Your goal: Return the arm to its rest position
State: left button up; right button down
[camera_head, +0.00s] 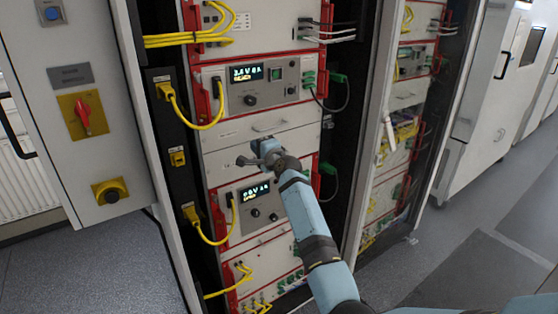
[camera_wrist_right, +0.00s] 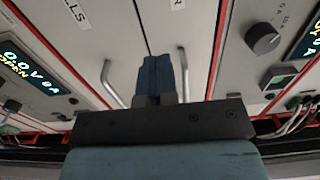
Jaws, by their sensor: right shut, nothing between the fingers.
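My right arm (camera_head: 310,220), light blue with dark joints, reaches up from the lower right in the head view. Its gripper (camera_head: 246,160) is in front of the battery cycler rack, at the grey panel (camera_head: 225,160) just above the lower display unit. In the right wrist view the blue fingers (camera_wrist_right: 156,72) are together with nothing between them. They point at the grey panel, with a metal handle to each side. I cannot tell whether they touch the panel. My left gripper is not in view.
The rack holds an upper display unit (camera_head: 262,86) and a lower display unit (camera_head: 258,205). Yellow cables (camera_head: 208,235) loop out at its left. A cabinet door with a red switch (camera_head: 82,113) stands open at left. Clear floor (camera_head: 480,265) lies at right.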

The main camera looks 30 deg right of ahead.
jog(key=s, duration=0.8)
jog(key=s+a+f+n+g, duration=0.2)
jog(key=s+a+f+n, duration=0.3)
jog(key=s+f, duration=0.6)
jog(key=s+a+f+n+g, duration=0.2)
jog(key=s+f+n, duration=0.4)
jog(key=s+f, duration=0.45)
pick_arm(q)
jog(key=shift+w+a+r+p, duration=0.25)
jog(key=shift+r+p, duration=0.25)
jog(key=shift+p, duration=0.4)
pick_arm(e)
jog(key=s+a+f+n+g, duration=0.1)
jog(key=s+a+f+n, duration=0.2)
jog(key=s, duration=0.4)
jog(key=s+a+f+n+g+y, duration=0.1)
jog(key=s+a+f+n, duration=0.2)
jog(key=s, duration=0.4)
jog(key=s+a+f+n+g, duration=0.1)
jog(key=s+a+f+n, duration=0.2)
jog(key=s, duration=0.4)
jog(key=shift+f+y, duration=0.3)
jog(key=shift+f, duration=0.25)
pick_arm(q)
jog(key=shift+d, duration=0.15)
